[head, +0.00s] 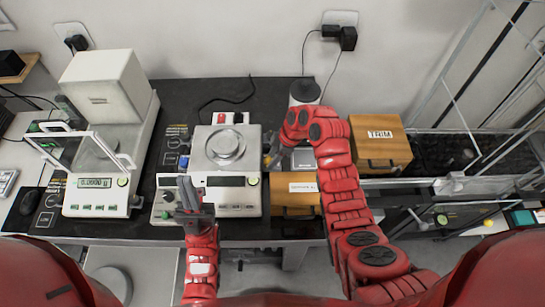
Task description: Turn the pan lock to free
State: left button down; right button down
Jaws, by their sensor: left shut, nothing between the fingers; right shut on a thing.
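The middle balance (210,190) is white with a round silver pan (226,146) on top and a dark display on its front. My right gripper (271,156) is at the right side of this balance, beside the pan, shut on a small part there. This part is at the place of the pan lock, but the fingers hide its shape and its setting. My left gripper (187,196) is shut and empty. It points up and away in front of the balance's left front, near a small box with a green button (168,204).
A larger balance (102,190) with an open glass door stands at the left. A wooden box marked TRIM (379,143) stands right of my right arm, and another wooden box (292,189) stands below my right gripper. A glass-walled frame (465,120) is at the far right.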

jog(key=shift+f, duration=0.1)
jog(key=shift+s+m+t+b, duration=0.15)
jog(key=shift+m+t+b, duration=0.45)
jog(key=shift+m, duration=0.5)
jog(key=shift+s+m+t+h+b, duration=0.1)
jog(key=shift+m+t+h+b, duration=0.25)
jog(key=shift+m, duration=0.5)
jog(key=shift+s+m+t+h+b, duration=0.15)
jog(key=shift+m+b, duration=0.35)
jog(key=shift+m, duration=0.35)
jog(key=shift+w, duration=0.1)
jog(key=shift+c, duration=2.2)
grip_release()
